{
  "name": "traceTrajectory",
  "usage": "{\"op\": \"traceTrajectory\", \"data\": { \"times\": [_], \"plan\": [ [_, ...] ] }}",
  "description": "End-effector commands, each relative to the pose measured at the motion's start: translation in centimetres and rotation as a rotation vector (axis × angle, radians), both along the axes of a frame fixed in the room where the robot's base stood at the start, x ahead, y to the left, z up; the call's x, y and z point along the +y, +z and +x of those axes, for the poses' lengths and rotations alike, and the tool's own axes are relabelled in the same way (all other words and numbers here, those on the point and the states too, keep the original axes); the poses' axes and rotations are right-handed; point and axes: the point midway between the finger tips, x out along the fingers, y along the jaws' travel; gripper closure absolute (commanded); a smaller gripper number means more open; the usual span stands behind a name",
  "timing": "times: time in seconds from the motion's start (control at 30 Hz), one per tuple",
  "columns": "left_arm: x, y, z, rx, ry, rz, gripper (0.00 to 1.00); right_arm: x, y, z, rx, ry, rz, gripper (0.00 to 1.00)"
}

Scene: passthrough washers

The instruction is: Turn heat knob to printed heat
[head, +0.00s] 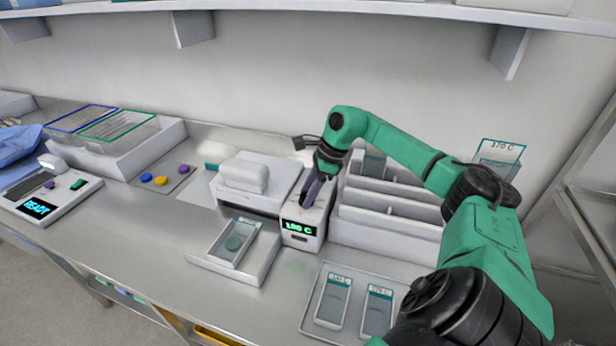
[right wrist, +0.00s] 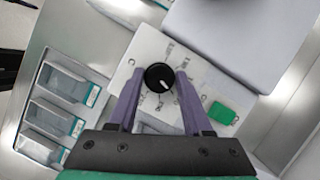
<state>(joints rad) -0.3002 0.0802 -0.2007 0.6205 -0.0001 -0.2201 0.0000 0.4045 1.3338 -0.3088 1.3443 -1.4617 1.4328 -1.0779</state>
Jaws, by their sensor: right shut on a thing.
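The heat knob (right wrist: 158,77) is round and black with a white pointer mark, on top of the small white control box (head: 290,238). My right gripper (right wrist: 160,78) is shut on the knob, one purple finger on each side of it. In the head view my right gripper (head: 307,198) reaches down onto the box and hides the knob. The green display (head: 299,228) on the box's front seems to read 180 C or 150 C. Pouches (head: 333,300) in a front tray carry printed heat labels, too small to read surely. My left gripper is not in view.
A white sealer (head: 246,178) stands left of the box, with a pouch (head: 235,243) on its pulled-out tray. A slotted rack (head: 390,215) stands close on the right. A green button (right wrist: 222,113) lies near the right finger. Bare counter (head: 140,240) is at left.

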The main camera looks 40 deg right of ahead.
Motion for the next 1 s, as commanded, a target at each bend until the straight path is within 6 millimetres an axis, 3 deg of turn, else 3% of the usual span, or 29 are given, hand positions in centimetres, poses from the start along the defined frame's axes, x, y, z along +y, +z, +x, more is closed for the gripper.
{"op": "traceTrajectory", "data": {
  "times": [0.33,0.37,0.43,0.8,1.0],
  "plan": [
    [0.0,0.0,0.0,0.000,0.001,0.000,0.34,-0.1,0.0,0.0,-0.001,0.001,-0.002,1.00],
    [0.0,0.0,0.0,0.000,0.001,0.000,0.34,-0.1,0.0,0.0,-0.001,0.001,-0.002,0.46],
    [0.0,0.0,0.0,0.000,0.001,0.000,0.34,-0.1,0.0,0.0,0.000,0.001,-0.002,0.20],
    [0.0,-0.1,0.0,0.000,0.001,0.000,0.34,-0.2,0.2,0.0,-0.001,0.000,-0.002,0.20],
    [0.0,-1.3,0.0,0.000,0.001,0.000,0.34,-1.1,2.7,-0.7,-0.005,-0.001,-0.004,0.20]
  ]
}}
